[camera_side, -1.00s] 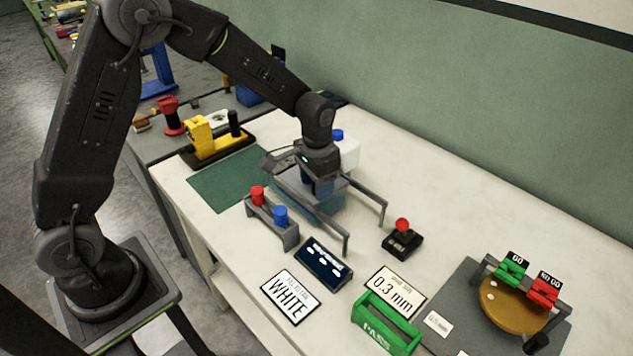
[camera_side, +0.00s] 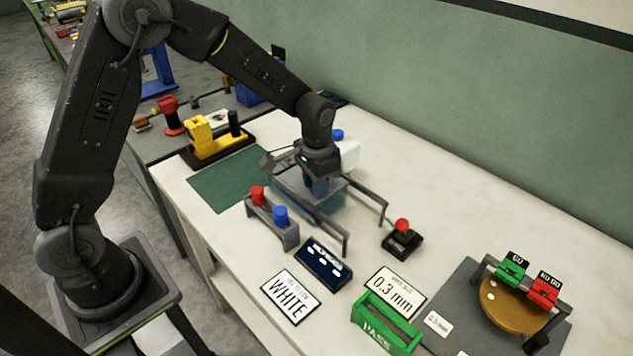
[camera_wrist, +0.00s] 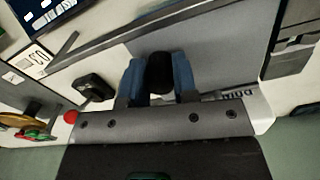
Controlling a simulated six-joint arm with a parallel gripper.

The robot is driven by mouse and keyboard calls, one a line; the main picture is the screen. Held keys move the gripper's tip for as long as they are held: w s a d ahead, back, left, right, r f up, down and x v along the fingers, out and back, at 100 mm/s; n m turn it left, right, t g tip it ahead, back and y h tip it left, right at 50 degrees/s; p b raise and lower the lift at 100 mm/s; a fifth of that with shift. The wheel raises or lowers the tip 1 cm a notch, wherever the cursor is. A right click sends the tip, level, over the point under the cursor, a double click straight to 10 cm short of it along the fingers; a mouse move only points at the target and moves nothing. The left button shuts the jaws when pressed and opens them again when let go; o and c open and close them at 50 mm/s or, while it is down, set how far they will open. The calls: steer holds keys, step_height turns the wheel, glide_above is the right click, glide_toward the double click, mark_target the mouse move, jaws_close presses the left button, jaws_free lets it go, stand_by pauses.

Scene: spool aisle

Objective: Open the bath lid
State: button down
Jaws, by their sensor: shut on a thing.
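The bath (camera_side: 325,203) is a bluish see-through tank on the white bench, with a grey lid (camera_side: 290,186) over it. In the wrist view the lid (camera_wrist: 215,50) is a flat grey plate below my gripper. My gripper (camera_wrist: 160,68) has blue fingers shut on a dark round lid knob (camera_wrist: 160,73). In the side view my gripper (camera_side: 318,184) is over the lid, and my wrist hides the knob. I cannot tell whether the lid is clear of the bath rim.
Grey rails (camera_side: 368,200) stick out on the right of the bath. A rack with red and blue caps (camera_side: 272,218) stands in front. A black box with a red knob (camera_side: 402,240) is to the right, and a white bottle (camera_side: 349,152) is behind. The green mat (camera_side: 232,180) at left is clear.

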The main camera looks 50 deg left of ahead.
steer(key=d, duration=0.8)
steer(key=c, duration=0.9)
jaws_free()
step_height(320, 180, up, 14)
steer(key=shift+f, duration=0.1)
